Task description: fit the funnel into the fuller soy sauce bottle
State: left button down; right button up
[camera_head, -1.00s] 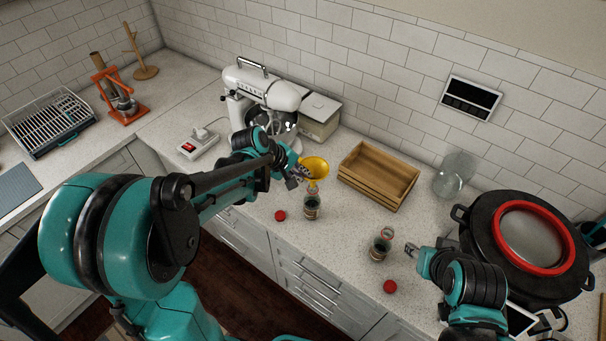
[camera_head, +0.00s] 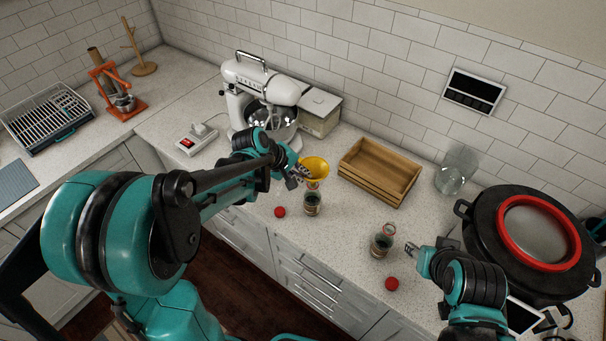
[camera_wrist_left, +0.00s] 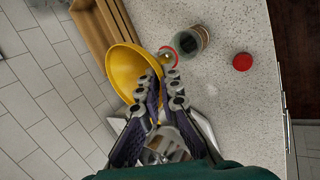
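My left gripper (camera_head: 297,175) is shut on the yellow funnel (camera_head: 314,168), wide mouth up, in the head view. It holds the funnel at the neck of the left soy sauce bottle (camera_head: 312,205), which stands upright. In the left wrist view the funnel (camera_wrist_left: 122,76) is beside the fingers (camera_wrist_left: 162,88), with the bottle (camera_wrist_left: 194,40) just beyond. I cannot tell whether the spout is inside the neck. A second dark bottle (camera_head: 381,245) stands upright to the right. My right gripper (camera_head: 418,255) is near it, apart from it; its fingers are too small to read. The fill levels are unclear.
Red caps lie by the left bottle (camera_head: 280,211) and the right bottle (camera_head: 391,284). A wooden crate (camera_head: 367,186) is behind the bottles. A stand mixer (camera_head: 262,85) is at the back, a clear glass container (camera_head: 450,180) and a dark round pot (camera_head: 490,255) at the right.

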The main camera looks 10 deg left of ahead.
pick_arm(q)
jog(key=shift+f+b, duration=0.45)
jog(key=shift+f, duration=0.15)
jog(key=c, duration=1.6)
grip_release()
jog(key=shift+r, duration=0.1)
jog(key=shift+c, duration=0.2)
jog(key=v, duration=1.2)
jog(key=s+f+m+t+y+b, duration=0.2)
jog(key=s+f+m+y+b, duration=0.2)
jog(key=s+f+m+b, duration=0.6)
jog(key=s+d+f+b, duration=0.1)
jog(key=s+f+b, duration=0.3)
jog(key=f, duration=0.4)
jog(key=shift+s+f+y+b, duration=0.2)
jog(key=shift+s+y+b, duration=0.1)
jog(key=shift+b, duration=0.15)
